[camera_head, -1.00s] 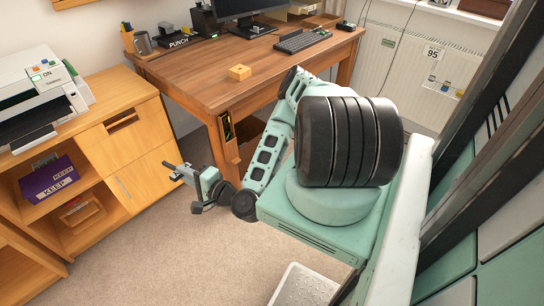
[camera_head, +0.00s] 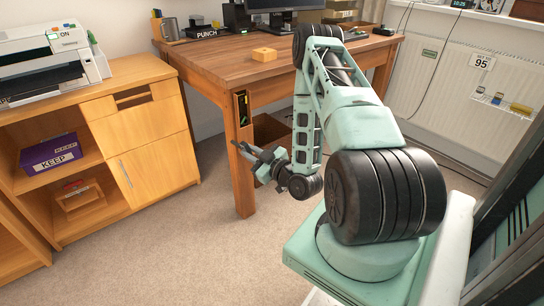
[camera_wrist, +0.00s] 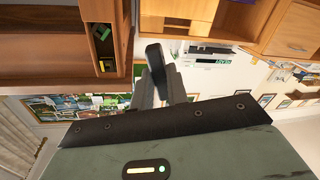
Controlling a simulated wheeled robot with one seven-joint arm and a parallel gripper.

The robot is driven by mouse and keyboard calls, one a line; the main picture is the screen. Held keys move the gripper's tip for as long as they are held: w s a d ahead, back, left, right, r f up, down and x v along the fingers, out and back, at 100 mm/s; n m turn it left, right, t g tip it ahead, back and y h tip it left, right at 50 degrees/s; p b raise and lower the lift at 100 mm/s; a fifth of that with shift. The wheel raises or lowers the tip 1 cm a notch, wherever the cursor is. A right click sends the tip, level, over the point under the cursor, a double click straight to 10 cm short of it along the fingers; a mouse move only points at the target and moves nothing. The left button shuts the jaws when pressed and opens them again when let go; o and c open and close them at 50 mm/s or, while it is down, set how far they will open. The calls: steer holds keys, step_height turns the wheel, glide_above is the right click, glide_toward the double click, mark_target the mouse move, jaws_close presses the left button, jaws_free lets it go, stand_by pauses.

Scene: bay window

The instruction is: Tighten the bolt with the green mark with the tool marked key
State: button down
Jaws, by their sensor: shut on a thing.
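My gripper (camera_head: 256,160) is in front of the desk leg, beside its lower part. It is shut on a dark tool (camera_head: 241,149), whose small end sticks out to the left. In the wrist view the black tool (camera_wrist: 155,56) stands out beyond the grey fingers; I cannot read a mark on it. A dark narrow panel (camera_head: 242,108) is on the desk leg, above the gripper. In the wrist view the panel holds a green piece (camera_wrist: 101,31) and a yellow piece (camera_wrist: 106,66). I cannot make out the bolt itself. The tool is apart from the panel.
A wooden cabinet (camera_head: 150,150) with a printer on top and a purple KEEP box (camera_head: 51,155) stands left. A radiator (camera_head: 450,90) is behind right. Carpet in front is clear.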

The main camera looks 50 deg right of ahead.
steer(key=d+n+h+b, duration=0.3)
steer(key=d+n+b, duration=0.1)
steer(key=d+b, duration=0.6)
steer(key=shift+f+g+b, duration=0.3)
steer(key=shift+f+b, duration=0.15)
steer(key=shift+b, duration=0.9)
steer(key=shift+d, duration=0.1)
steer(key=shift+x, duration=2.2)
steer(key=shift+b+x, duration=0.75)
steer(key=shift+x, duration=1)
